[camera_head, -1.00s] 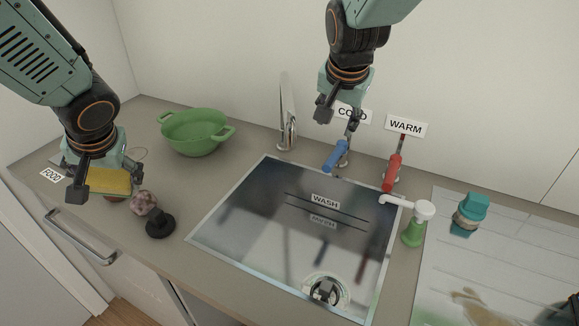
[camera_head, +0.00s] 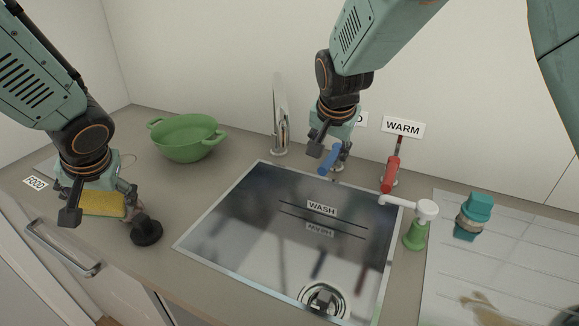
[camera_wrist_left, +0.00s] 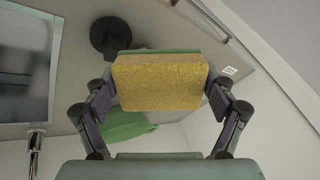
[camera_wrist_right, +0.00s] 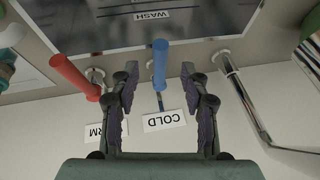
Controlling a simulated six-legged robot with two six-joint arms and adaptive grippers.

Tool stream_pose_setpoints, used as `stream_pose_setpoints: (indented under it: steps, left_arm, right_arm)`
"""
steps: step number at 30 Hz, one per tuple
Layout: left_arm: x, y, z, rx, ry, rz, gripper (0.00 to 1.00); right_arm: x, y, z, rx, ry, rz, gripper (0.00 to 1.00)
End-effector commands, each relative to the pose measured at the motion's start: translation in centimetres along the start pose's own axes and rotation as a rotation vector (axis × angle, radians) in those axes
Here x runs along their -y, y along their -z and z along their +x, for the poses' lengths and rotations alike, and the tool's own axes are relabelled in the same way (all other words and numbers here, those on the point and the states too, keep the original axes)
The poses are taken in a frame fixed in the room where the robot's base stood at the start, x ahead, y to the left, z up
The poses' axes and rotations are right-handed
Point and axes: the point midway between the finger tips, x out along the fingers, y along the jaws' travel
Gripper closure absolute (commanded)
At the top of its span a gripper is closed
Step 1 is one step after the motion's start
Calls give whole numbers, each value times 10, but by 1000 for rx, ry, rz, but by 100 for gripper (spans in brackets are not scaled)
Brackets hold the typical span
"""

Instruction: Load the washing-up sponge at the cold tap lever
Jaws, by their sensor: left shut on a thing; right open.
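The yellow sponge (camera_head: 103,204) with a green side is in my left gripper (camera_head: 99,207), which is shut on it and holds it above the counter's left end. In the left wrist view the sponge (camera_wrist_left: 160,82) sits between both fingers. The cold tap lever is the blue handle (camera_head: 328,161) behind the sink; it also shows in the right wrist view (camera_wrist_right: 160,64). My right gripper (camera_head: 330,148) is open right at the blue lever, its fingers on either side below it in the right wrist view (camera_wrist_right: 163,100). Contact is not clear. The COLD sign (camera_wrist_right: 164,121) is mostly hidden in the head view.
The red WARM lever (camera_head: 390,175) stands right of the blue one. A tall chrome spout (camera_head: 280,120) is to its left. The sink (camera_head: 270,255) is empty. A green pot (camera_head: 187,138), a black-based brush (camera_head: 146,231), a white-and-green dispenser (camera_head: 416,232) and a teal item (camera_head: 475,213) stand around it.

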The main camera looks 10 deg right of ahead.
Motion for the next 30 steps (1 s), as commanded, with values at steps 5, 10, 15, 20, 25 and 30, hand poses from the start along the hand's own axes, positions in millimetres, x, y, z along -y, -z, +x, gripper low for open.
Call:
stream_pose_setpoints:
  steps: [5,10,15,20,25,30]
  left_arm:
    - [-1,-1,4,0,0,0,38]
    - [-2,-2,6,0,0,0,38]
    - [-2,-2,6,0,0,0,38]
    - [-2,-2,6,0,0,0,38]
    - [-2,-2,6,0,0,0,38]
    - [-2,-2,6,0,0,0,38]
  right_arm:
    - [-1,-1,36,3,0,0,54]
    - [0,-1,60,2,0,0,54]
    - [0,0,72,1,1,0,54]
    - [0,0,75,0,1,0,54]
    - [0,0,74,0,1,0,54]
    - [0,0,74,0,1,0,69]
